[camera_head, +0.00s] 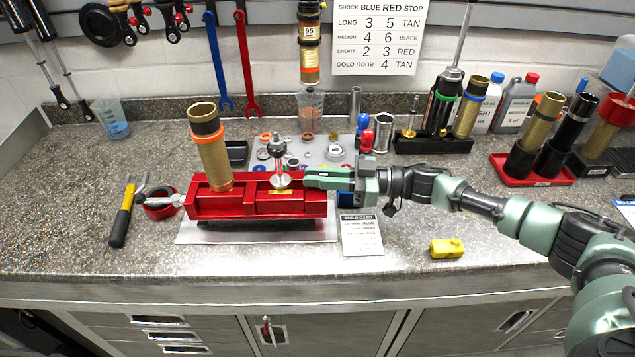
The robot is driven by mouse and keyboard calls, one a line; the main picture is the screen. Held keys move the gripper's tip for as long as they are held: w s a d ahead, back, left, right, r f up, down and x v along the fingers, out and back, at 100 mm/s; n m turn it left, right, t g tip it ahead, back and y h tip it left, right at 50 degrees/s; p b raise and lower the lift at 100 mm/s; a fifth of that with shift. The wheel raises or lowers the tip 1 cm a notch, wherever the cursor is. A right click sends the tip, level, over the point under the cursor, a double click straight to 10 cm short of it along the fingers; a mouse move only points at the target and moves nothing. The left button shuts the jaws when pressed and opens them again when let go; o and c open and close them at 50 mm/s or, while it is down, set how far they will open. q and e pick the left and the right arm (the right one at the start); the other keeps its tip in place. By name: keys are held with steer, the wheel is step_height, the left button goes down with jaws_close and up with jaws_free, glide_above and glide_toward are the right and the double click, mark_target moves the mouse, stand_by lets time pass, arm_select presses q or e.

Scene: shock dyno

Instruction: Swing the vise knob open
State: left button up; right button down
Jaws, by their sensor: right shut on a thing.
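A red vise (229,205) lies on a pale board on the counter. A gold shock body (212,160) stands in its left part, slightly tilted. A silver shaft (281,178) with a dark top stands upright in its right part. My right gripper (308,178) reaches in from the right, with its green fingers at the vise's upper right end. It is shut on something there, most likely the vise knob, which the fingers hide. A silver metal fitting (178,200) sticks out at the vise's left end. My left gripper is not in view.
A build card (361,235) and a yellow block (447,248) lie to the front right. Small parts (335,152) and bottles stand behind. The left front counter is clear.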

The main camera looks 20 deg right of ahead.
steer(key=shift+n+g+y+b, duration=0.4)
steer(key=shift+n+g+b, duration=0.25)
steer(key=shift+g, duration=0.35)
steer(key=c, duration=1.4)
jaws_free()
steer(key=shift+d+f, duration=0.1)
steer(key=shift+d, duration=0.2)
steer(key=b+v, duration=0.2)
steer(key=v, duration=0.5)
steer(key=shift+b, duration=0.3)
